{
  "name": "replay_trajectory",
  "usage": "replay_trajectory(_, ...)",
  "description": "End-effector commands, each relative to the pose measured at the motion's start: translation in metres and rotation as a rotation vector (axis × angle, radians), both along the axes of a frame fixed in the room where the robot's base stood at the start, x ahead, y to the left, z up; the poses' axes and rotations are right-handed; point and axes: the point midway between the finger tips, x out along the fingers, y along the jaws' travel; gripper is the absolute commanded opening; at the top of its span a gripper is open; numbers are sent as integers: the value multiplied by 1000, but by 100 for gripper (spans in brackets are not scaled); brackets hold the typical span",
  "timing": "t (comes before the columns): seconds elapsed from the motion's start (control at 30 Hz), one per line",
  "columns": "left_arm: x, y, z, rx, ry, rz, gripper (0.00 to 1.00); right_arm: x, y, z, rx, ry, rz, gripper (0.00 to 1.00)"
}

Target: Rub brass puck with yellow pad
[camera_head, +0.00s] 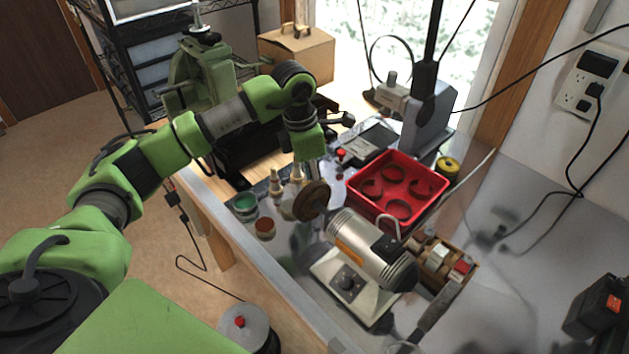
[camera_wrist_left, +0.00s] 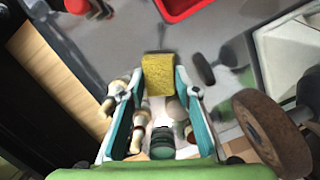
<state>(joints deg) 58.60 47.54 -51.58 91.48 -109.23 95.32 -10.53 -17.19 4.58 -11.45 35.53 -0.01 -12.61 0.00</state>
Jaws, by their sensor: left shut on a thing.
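My left gripper (camera_wrist_left: 158,84) is shut on the yellow pad (camera_wrist_left: 158,72), a speckled yellow block between its two teal fingertips in the left wrist view. In the head view this gripper (camera_head: 311,170) points down over the bench, just behind the brown wheel of the bench machine; I cannot make out the pad there. I cannot pick out the brass puck with certainty in either view. My right gripper is not in view.
The bench machine (camera_head: 367,246) carries a brown wheel (camera_head: 312,200), close to my left gripper. A red tray (camera_head: 424,172) with several rings stands to the right. A green jar (camera_head: 244,203) and a reddish jar (camera_head: 265,227) stand left. Bare bench (camera_head: 535,190) lies right.

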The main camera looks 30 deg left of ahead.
Motion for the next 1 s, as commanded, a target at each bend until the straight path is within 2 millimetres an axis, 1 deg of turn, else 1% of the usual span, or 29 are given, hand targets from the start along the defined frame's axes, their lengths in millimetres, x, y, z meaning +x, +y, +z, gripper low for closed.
replay_trajectory(0.1, 5, 5, -1, 1, 1, 1, 0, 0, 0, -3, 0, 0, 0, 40)
replay_trajectory(0.23, 7, 7, -1, 0, 0, 0, 0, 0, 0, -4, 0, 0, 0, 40)
replay_trajectory(0.63, -6, -6, -1, 0, 1, -2, 0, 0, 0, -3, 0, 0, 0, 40)
replay_trajectory(1.0, 6, 7, -2, 1, 1, 1, 0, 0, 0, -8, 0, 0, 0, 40)
